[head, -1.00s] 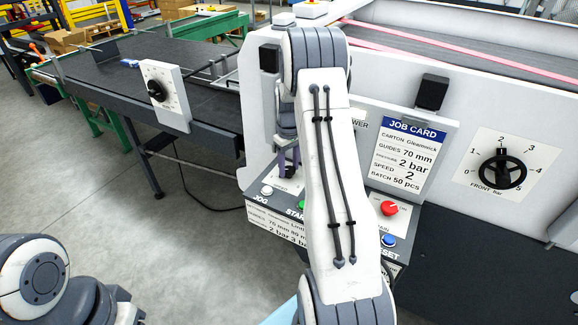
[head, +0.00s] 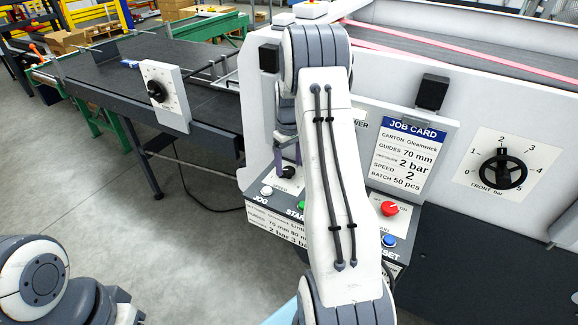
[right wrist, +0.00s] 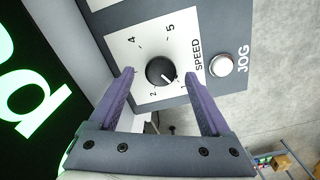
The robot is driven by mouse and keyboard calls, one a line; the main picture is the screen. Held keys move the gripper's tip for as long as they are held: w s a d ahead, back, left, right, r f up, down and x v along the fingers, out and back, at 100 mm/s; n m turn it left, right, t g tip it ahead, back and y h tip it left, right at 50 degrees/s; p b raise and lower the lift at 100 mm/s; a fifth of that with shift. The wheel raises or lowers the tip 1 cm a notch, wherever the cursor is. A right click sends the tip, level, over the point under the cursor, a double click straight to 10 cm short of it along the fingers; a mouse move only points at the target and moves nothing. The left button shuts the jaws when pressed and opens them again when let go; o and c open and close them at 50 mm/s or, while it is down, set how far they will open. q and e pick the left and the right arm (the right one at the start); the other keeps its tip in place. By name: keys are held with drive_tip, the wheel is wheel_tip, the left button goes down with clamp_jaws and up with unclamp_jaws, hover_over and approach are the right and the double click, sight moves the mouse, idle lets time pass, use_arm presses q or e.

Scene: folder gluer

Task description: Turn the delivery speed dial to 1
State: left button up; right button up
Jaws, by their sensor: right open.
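The black speed dial (head: 288,172) sits on the sloped control panel in the head view. In the right wrist view the dial (right wrist: 160,71) is on a white plate marked SPEED, with 2, 4 and 5 readable. In the head view the right gripper (head: 287,155) is just above the dial, partly behind my arm. My left gripper is out of view.
A white JOG button (right wrist: 221,65) is beside the speed plate. A green start button (head: 301,206), red knob (head: 389,208) and blue reset button (head: 389,240) share the panel. Another black dial (head: 157,91) is on the conveyor side; a pressure handwheel (head: 503,172) is at right.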

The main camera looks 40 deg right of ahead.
sight(289, 169)
wheel_tip(289, 169, up, 9)
drive_tip(key=b, duration=0.2)
drive_tip(key=shift+r, duration=0.2)
idle(0.4)
